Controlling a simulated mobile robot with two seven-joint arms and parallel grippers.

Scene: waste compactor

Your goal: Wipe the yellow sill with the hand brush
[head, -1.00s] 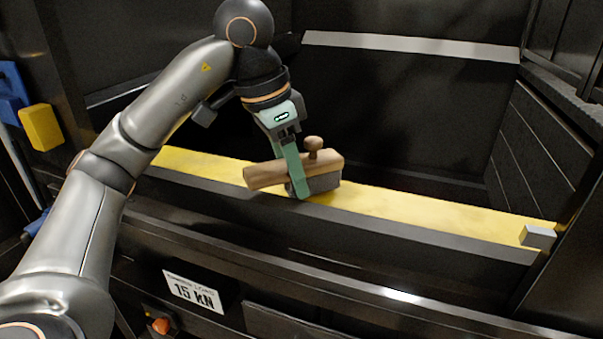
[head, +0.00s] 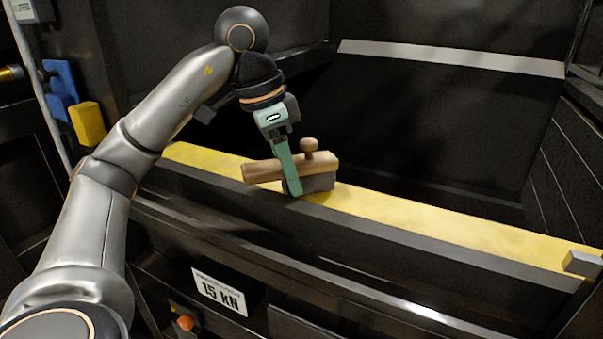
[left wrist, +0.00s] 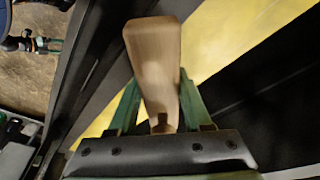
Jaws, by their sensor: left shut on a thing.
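The hand brush (head: 262,171) has a light wooden body with a round knob on top and grey bristles (head: 319,183) below. My left gripper (head: 290,180) is shut on the brush's wooden body. The bristles are at the yellow sill (head: 420,219) and appear to touch it. The sill runs from left of the gripper to the lower right. In the left wrist view the wooden brush (left wrist: 153,60) lies between the two green fingers, with the yellow sill (left wrist: 225,50) beyond. My right gripper is not in view.
A grey block (head: 581,263) sits at the sill's right end. Behind the sill is the dark open chamber with a pale strip (head: 450,58) on its back wall. A yellow box (head: 88,123) and blue part (head: 60,82) are at left. A 15 kN label (head: 219,291) is on the front.

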